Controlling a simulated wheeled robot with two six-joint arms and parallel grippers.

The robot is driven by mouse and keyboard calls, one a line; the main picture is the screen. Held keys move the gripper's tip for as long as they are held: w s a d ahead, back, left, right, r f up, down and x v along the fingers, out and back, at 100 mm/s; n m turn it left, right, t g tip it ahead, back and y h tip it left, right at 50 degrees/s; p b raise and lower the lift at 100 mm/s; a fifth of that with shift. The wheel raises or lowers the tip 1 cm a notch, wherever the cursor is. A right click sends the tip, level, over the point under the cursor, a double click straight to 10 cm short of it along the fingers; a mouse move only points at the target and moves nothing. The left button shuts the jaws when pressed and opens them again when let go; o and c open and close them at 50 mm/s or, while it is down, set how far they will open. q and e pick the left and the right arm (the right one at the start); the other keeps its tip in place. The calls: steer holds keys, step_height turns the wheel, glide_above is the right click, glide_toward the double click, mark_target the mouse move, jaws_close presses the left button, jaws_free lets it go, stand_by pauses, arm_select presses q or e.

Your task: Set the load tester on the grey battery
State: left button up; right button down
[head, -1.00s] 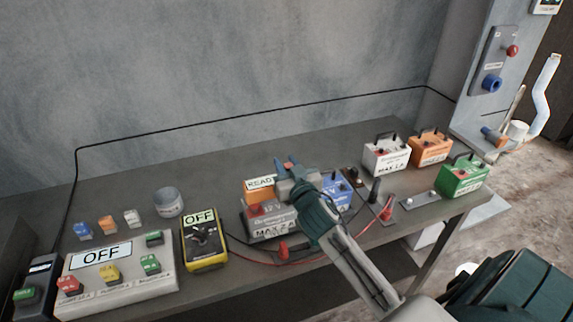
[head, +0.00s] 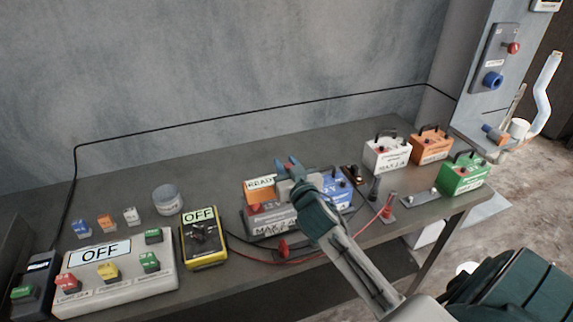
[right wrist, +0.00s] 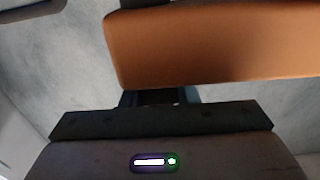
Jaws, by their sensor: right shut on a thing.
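The load tester is an orange box (head: 259,197) with a READY label on top. My right gripper (head: 287,172) is shut on its right side in the head view. The orange body (right wrist: 220,45) fills the upper part of the right wrist view. The grey battery (head: 262,227), marked MAX 2 A, is directly under the tester. The tester hides much of the battery's top, and I cannot tell whether they touch. My left gripper is not in view.
A blue battery (head: 338,189) stands close right of my right gripper, partly hidden. A yellow OFF box (head: 204,243) is to the left. A red clamp (head: 283,249) and its lead lie in front. White (head: 388,157), orange (head: 431,150) and green (head: 463,178) batteries stand farther right.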

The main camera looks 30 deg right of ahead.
steer(key=shift+f+b, duration=0.65)
steer(key=shift+f, duration=0.15)
steer(key=c, duration=1.1)
jaws_free()
steer(key=shift+o, duration=0.3)
steer(key=shift+s+f, duration=0.1)
steer(key=shift+s, duration=0.05)
steer(key=shift+s+a+f+b, duration=0.1)
steer(key=shift+s+b, duration=0.2)
steer(key=shift+s, duration=0.05)
steer(key=b+v, duration=0.3)
steer(key=v, duration=0.7)
